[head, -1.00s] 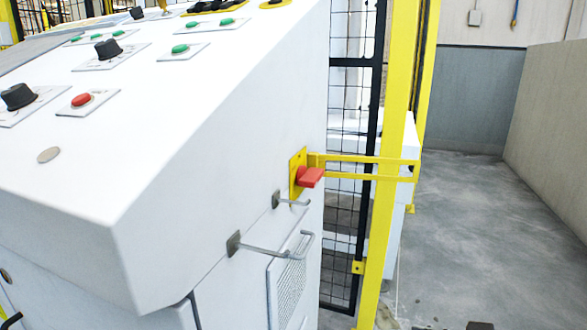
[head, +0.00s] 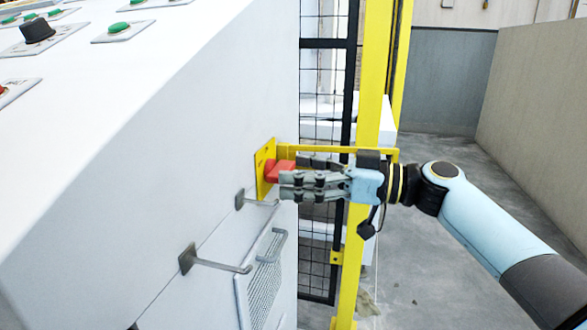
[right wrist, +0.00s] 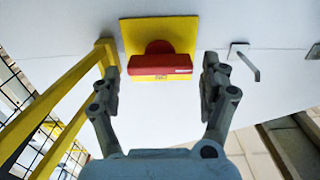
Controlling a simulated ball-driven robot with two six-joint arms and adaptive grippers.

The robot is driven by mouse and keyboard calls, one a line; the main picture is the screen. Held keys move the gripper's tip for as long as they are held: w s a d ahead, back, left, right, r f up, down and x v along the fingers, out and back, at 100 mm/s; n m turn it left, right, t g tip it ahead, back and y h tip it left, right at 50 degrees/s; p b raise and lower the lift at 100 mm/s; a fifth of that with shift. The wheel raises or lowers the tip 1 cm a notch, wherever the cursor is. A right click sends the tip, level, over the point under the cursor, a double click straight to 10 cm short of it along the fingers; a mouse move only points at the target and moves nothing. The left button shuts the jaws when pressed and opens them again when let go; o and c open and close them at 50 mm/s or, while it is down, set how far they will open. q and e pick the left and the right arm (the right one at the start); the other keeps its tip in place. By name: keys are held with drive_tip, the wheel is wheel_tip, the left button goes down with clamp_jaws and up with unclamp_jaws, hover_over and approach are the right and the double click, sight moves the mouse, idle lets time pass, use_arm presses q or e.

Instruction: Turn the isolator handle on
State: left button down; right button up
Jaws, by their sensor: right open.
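The red isolator handle (head: 279,170) sits on a yellow plate (head: 263,183) on the side of the white cabinet. In the right wrist view the handle (right wrist: 160,65) is a red bar lying crosswise, nearly level in the picture, on its yellow plate (right wrist: 128,28). My right gripper (head: 290,176) is in front of the handle, with its fingertips close to it. In the right wrist view the gripper (right wrist: 161,68) is open, with one finger on each side of the bar and a gap on both sides. My left gripper is not in view.
A yellow rail (head: 320,149) runs beside the handle to a yellow post (head: 366,120); in the wrist view the rail (right wrist: 60,90) passes close to the left finger. Metal hooks (head: 215,264) stick out below the handle. Black mesh fencing (head: 325,100) stands behind.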

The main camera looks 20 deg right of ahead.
drive_tip(key=shift+w+a, duration=0.35)
drive_tip(key=shift+a, duration=0.2)
drive_tip(key=c, duration=0.9)
